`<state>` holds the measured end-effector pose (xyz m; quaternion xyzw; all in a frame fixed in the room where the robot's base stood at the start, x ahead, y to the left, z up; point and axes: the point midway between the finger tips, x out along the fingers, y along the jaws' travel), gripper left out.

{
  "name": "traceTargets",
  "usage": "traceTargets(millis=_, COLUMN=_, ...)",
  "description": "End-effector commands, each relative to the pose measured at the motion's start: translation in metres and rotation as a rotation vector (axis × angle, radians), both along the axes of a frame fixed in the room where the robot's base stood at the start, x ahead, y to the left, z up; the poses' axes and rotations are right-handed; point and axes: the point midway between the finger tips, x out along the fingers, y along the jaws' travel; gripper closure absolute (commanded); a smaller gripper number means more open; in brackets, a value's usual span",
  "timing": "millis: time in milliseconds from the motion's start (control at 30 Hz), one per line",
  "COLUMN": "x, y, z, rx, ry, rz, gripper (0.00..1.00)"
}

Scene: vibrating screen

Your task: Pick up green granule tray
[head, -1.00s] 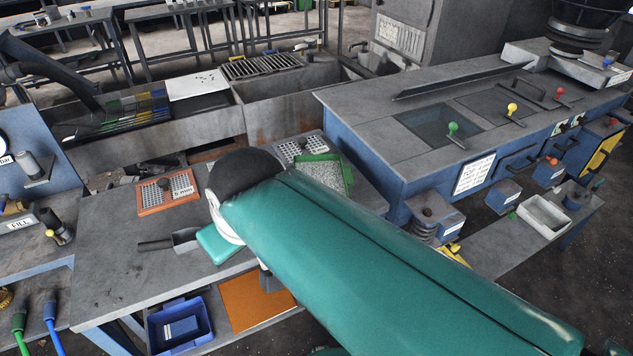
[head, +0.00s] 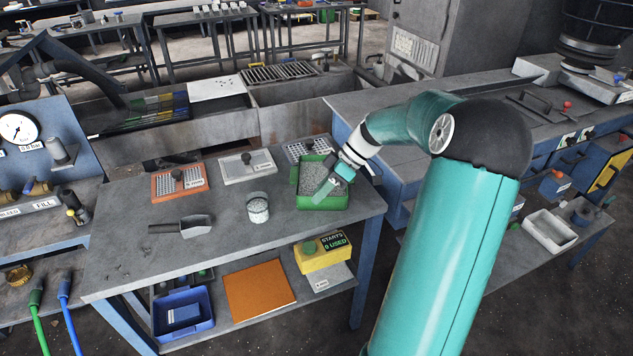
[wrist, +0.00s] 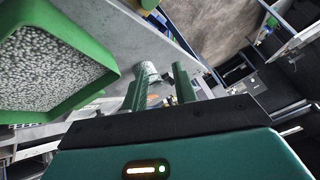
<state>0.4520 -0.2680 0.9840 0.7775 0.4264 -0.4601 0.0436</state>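The green granule tray (head: 322,203) sits on the grey workbench, near its right end, and holds grey granules. It also shows large at the upper left of the wrist view (wrist: 88,103), with its rim and granules visible. My gripper (head: 325,193) overlaps the right part of the tray in the head view; its exact height over the tray is hard to tell. In the wrist view my gripper (wrist: 160,80) has its two green fingers apart with nothing held between them. The tray lies to the left of the fingers there.
A beaker of granules (head: 258,208) stands left of the tray. A metal scoop (head: 190,227), an orange-framed sieve (head: 180,182) and a pale sieve (head: 248,166) lie on the bench. Another sieve (head: 308,148) is just behind the tray.

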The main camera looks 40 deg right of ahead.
Motion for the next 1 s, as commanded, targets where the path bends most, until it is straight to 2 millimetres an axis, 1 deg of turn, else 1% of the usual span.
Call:
traceTargets(millis=33, x=-0.004, y=-0.026, z=-0.008, rx=0.053, ry=-0.066, rz=-0.008, gripper=0.72)
traceTargets(millis=67, x=-0.006, y=-0.039, z=-0.011, rx=0.078, ry=-0.114, rz=-0.006, gripper=0.72)
traceTargets(millis=100, x=-0.01, y=-0.056, z=-0.013, rx=0.109, ry=-0.179, rz=-0.004, gripper=0.72)
traceTargets(millis=167, x=-0.016, y=-0.082, z=-0.017, rx=0.144, ry=-0.278, rz=-0.009, gripper=0.72)
traceTargets(millis=200, x=-0.022, y=-0.097, z=-0.019, rx=0.16, ry=-0.34, rz=-0.013, gripper=0.72)
traceTargets(millis=300, x=-0.035, y=-0.128, z=-0.021, rx=0.183, ry=-0.474, rz=-0.027, gripper=0.72)
traceTargets(millis=400, x=-0.045, y=-0.146, z=-0.022, rx=0.189, ry=-0.555, rz=-0.035, gripper=0.72)
traceTargets(millis=467, x=-0.048, y=-0.149, z=-0.022, rx=0.189, ry=-0.58, rz=-0.037, gripper=0.72)
traceTargets(millis=567, x=-0.043, y=-0.144, z=-0.026, rx=0.19, ry=-0.591, rz=-0.035, gripper=0.72)
traceTargets(millis=800, x=-0.018, y=-0.11, z=-0.044, rx=0.191, ry=-0.585, rz=-0.033, gripper=0.72)
traceTargets(millis=900, x=-0.008, y=-0.098, z=-0.05, rx=0.189, ry=-0.586, rz=-0.034, gripper=0.72)
traceTargets(millis=1000, x=-0.002, y=-0.091, z=-0.054, rx=0.19, ry=-0.585, rz=-0.035, gripper=0.72)
